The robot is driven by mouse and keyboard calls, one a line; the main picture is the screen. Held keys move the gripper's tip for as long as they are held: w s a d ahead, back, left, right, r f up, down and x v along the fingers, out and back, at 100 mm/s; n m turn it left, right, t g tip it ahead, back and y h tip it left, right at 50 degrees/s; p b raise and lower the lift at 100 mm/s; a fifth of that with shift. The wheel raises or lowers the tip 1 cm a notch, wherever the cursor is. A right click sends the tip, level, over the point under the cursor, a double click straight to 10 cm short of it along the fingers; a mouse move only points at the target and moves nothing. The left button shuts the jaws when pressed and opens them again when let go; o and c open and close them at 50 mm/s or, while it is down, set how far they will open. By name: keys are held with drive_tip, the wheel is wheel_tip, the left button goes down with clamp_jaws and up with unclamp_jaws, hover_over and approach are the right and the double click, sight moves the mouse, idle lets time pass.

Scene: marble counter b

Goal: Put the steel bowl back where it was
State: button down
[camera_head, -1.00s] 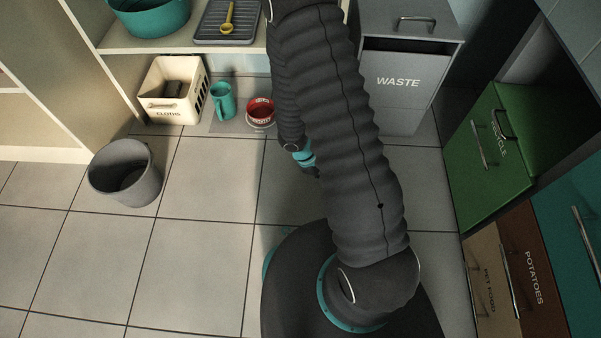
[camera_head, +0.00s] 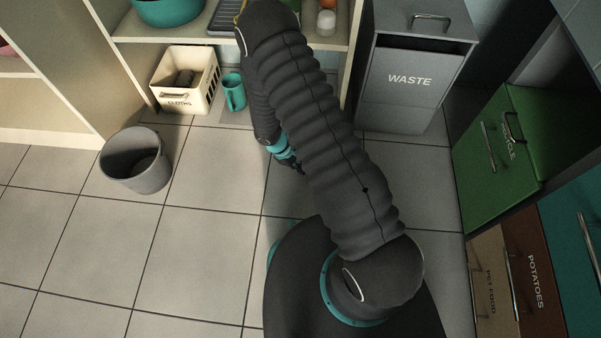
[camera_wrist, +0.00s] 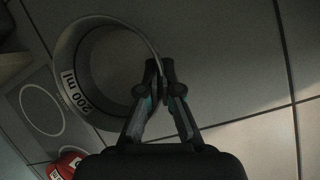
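The steel bowl (camera_wrist: 84,55) shows in the wrist view as a round grey vessel with a "200 ml" label. My gripper (camera_wrist: 159,66) has its fingers closed on the right side of the bowl's rim. In the head view my gripper (camera_head: 298,168) shows only partly beside my arm, low in front of the shelf, and the bowl is hidden there. A grey mat with ring outlines (camera_wrist: 18,98) lies at the left of the wrist view, partly behind the bowl. I cannot tell how high the bowl is above the floor.
A red vessel (camera_wrist: 66,164) is at the wrist view's lower left. A teal mug (camera_head: 234,92) and cream cloths crate (camera_head: 186,100) stand by the shelf. A grey bin (camera_head: 136,162) stands left; the waste cabinet (camera_head: 408,80) is right. Floor tiles at front left are clear.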

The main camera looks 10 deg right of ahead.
drive_tip(key=shift+f+b, duration=0.3)
drive_tip(key=shift+f, duration=1.65)
drive_tip(key=shift+f, duration=0.15)
drive_tip(key=c, duration=1.3)
unclamp_jaws()
